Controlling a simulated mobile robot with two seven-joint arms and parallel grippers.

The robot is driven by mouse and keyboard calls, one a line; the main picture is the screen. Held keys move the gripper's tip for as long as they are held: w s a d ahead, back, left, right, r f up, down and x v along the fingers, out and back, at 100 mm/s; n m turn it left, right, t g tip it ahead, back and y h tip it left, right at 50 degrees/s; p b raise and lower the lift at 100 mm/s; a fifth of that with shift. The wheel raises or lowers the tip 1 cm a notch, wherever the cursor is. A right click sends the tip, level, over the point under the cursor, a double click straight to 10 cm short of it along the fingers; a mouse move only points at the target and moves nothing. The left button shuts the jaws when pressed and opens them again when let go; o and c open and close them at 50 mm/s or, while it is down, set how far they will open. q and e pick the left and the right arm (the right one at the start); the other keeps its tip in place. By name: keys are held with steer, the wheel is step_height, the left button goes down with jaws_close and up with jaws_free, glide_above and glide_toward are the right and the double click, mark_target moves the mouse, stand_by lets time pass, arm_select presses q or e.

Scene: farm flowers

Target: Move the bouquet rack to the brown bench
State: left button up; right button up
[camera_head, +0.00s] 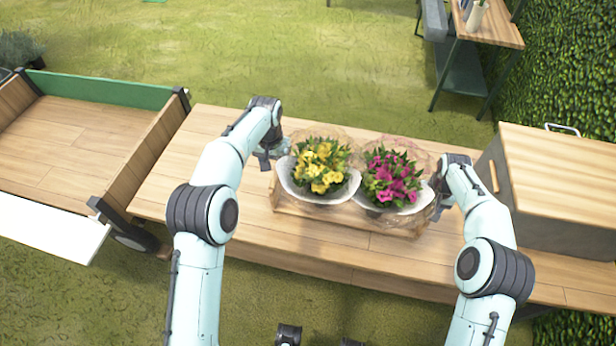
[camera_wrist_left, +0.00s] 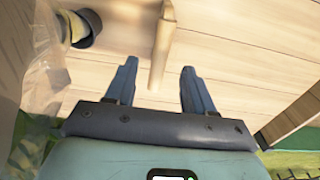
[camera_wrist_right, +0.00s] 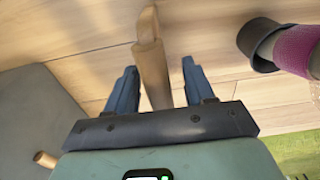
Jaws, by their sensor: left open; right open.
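The bouquet rack (camera_head: 292,212) is a low, light wooden frame on a long wooden table (camera_head: 365,262). It holds a yellow bouquet (camera_head: 322,170) and a pink bouquet (camera_head: 391,178), both in clear and pale wrapping. My left gripper (camera_head: 268,158) is open at the rack's left end. In the left wrist view a wooden rack handle (camera_wrist_left: 161,50) points between its fingers (camera_wrist_left: 158,88). My right gripper (camera_head: 440,203) is open at the right end. In the right wrist view another rack handle (camera_wrist_right: 152,70) lies between its fingers (camera_wrist_right: 160,92).
A grey box with a wooden lid (camera_head: 560,175) stands close to the right of my right gripper. A wooden cart (camera_head: 75,140) with a green board is at the left. A small wooden-topped table (camera_head: 492,24) stands at the back right by a hedge. Grass is open behind.

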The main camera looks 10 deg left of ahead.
arm_select(q)
step_height(320, 180, up, 4)
steer(key=shift+f, duration=0.15)
steer(key=shift+r, duration=0.2)
arm_select(e)
steer(key=shift+r, duration=0.15)
arm_select(q)
steer(key=shift+s, duration=0.1)
arm_select(e)
steer(key=r, duration=1.1)
steer(key=shift+s+r, duration=0.25)
steer(key=shift+r, duration=0.15)
steer(key=shift+f, duration=0.1)
